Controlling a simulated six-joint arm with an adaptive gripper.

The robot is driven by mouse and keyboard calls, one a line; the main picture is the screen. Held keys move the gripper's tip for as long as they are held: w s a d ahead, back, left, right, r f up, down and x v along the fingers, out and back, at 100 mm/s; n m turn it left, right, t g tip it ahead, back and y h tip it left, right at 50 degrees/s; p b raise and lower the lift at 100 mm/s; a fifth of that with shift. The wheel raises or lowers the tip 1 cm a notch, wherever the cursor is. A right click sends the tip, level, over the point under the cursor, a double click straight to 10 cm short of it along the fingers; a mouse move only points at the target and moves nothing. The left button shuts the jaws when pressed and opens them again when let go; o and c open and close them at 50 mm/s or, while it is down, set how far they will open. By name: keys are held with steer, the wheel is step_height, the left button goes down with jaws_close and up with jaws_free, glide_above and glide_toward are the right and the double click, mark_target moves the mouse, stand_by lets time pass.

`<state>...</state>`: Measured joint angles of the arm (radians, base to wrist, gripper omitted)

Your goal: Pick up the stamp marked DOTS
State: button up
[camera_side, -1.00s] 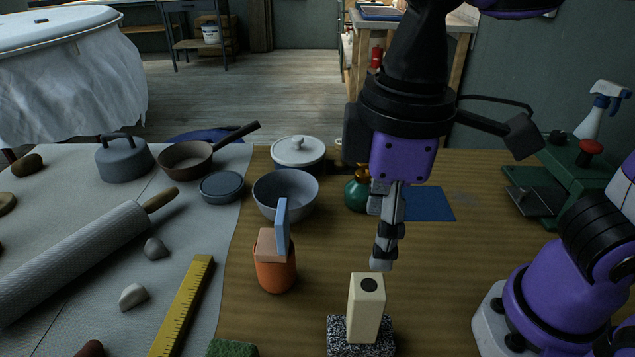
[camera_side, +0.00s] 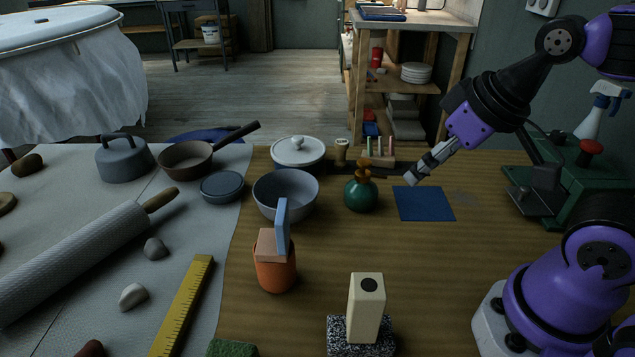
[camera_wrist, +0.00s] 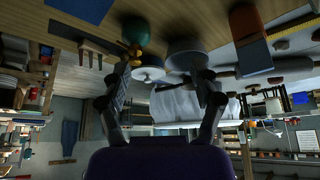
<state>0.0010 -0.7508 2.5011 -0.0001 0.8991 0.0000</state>
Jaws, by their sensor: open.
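No DOTS marking is readable in either view. A small rack (camera_side: 381,161) with several upright coloured pegs stands at the back of the table, and a small pale wooden knob-shaped piece (camera_side: 341,150) stands left of it; I cannot tell whether either is the stamp. A cream block (camera_side: 366,308) with a dark round spot on top stands on a speckled base (camera_side: 345,350) at the front. My gripper (camera_side: 411,178) is open and empty, tilted down-left above the blue mat (camera_side: 425,205). Its two spread fingers (camera_wrist: 162,72) also show in the wrist view, with nothing between them.
A green press (camera_side: 570,175) stands right. The table's middle-right is clear.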

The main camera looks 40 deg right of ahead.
steer(key=shift+o, duration=0.3)
stand_by(0.5)
steer(key=n+g, duration=0.1)
glide_above(342, 142)
steer(key=s, duration=0.2)
steer(key=shift+y, duration=0.3)
step_height(342, 142, down, 8)
steer(key=x, duration=0.5)
steer(key=shift+d+f, duration=0.2)
steer(key=shift+f, duration=0.2)
steer(key=c, duration=1.1)
